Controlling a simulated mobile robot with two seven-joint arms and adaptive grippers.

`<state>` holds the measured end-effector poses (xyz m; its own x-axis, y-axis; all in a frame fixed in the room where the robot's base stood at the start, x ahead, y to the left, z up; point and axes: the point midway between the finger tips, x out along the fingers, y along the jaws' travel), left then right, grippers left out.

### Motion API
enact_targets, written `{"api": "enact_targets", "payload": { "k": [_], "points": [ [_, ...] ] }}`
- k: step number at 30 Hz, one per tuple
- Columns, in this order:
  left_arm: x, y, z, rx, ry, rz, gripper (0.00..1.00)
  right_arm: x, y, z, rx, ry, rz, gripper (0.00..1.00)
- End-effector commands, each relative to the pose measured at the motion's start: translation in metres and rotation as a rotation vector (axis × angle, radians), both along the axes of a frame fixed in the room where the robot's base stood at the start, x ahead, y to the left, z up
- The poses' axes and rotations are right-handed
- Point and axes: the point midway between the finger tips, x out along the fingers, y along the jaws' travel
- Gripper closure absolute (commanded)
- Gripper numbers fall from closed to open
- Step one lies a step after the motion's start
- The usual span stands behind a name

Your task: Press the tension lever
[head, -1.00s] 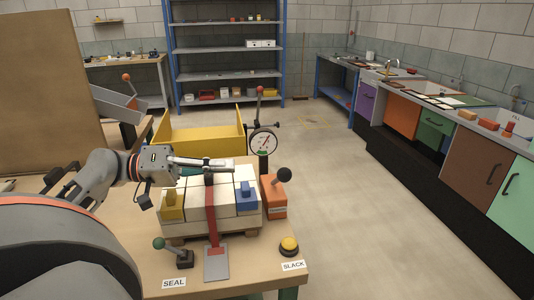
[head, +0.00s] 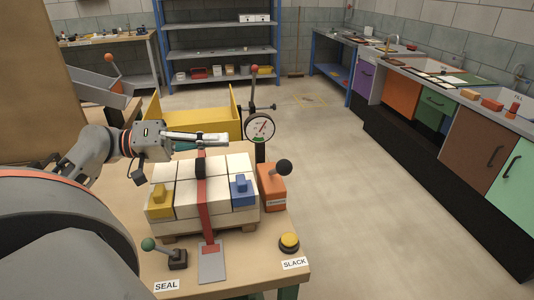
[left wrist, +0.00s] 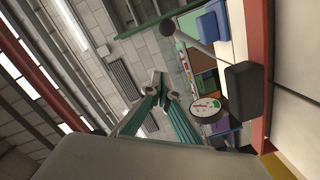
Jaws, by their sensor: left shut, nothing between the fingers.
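The tension lever is a black ball (head: 284,167) on a short rod at an orange box (head: 272,188), right of the brick stack. Its label is too small to read surely. My left gripper (head: 226,139) is shut and empty, above and behind the stack, left of the ball and apart from it. In the left wrist view the closed fingertips (left wrist: 157,78) show with the black ball (left wrist: 167,30) beyond them. The pale brick stack (head: 215,205) has a red strap (head: 205,210) over it with a black buckle (head: 200,167). My right gripper is not in view.
A dial gauge (head: 260,127) stands behind the orange box, near the left gripper. A yellow button (head: 289,242) marked SLACK and a green-knobbed lever (head: 148,244) marked SEAL are at the table's front. A yellow bin (head: 215,115) stands behind. Open floor lies to the right.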

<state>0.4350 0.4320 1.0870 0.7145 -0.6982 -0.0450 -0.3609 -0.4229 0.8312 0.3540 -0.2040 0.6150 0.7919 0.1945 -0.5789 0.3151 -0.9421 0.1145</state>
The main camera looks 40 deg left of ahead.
Motion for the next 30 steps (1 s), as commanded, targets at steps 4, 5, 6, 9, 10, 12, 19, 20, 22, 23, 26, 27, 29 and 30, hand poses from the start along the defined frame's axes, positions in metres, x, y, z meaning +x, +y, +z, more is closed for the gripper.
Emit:
{"api": "enact_targets", "payload": {
  "k": [4, 5, 6, 9, 10, 12, 19, 20, 22, 23, 26, 27, 29, 30],
  "points": [
    [0.008, -0.008, -0.001, 0.001, 0.0, -0.002, 1.0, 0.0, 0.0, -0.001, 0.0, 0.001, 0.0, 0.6],
    [0.01, -0.011, 0.0, 0.001, 0.0, -0.002, 1.0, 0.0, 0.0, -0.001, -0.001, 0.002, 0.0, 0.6],
    [0.015, -0.015, -0.001, 0.002, -0.001, -0.003, 1.0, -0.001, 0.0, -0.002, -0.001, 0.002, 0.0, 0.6],
    [0.028, -0.028, -0.001, 0.001, -0.001, -0.004, 1.0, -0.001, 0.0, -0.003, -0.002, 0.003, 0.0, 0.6],
    [0.032, -0.032, -0.002, 0.004, -0.002, -0.004, 1.0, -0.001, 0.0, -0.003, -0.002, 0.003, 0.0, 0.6],
    [0.042, -0.042, -0.002, 0.001, -0.003, -0.004, 1.0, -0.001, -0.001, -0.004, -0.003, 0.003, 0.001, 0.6],
    [0.071, -0.07, -0.003, 0.003, -0.003, -0.002, 1.0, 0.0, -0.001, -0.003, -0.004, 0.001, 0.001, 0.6],
    [0.072, -0.073, -0.005, 0.001, 0.0, -0.002, 1.0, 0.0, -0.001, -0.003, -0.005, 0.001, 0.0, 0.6],
    [0.065, -0.081, -0.013, -0.002, 0.002, -0.001, 1.0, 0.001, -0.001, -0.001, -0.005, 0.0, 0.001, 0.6],
    [0.063, -0.085, -0.015, -0.002, 0.002, -0.002, 1.0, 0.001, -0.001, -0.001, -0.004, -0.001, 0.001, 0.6],
    [0.059, -0.092, -0.021, -0.002, 0.001, -0.001, 1.0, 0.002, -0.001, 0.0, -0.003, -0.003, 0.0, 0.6],
    [0.057, -0.094, -0.023, -0.001, 0.001, -0.001, 1.0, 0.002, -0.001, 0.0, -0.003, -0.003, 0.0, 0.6],
    [0.056, -0.096, -0.025, 0.0, 0.0, 0.0, 1.0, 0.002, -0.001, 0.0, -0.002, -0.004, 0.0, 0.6],
    [0.055, -0.098, -0.025, -0.001, 0.001, 0.0, 1.0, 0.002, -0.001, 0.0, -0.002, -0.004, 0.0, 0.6]
  ]
}}
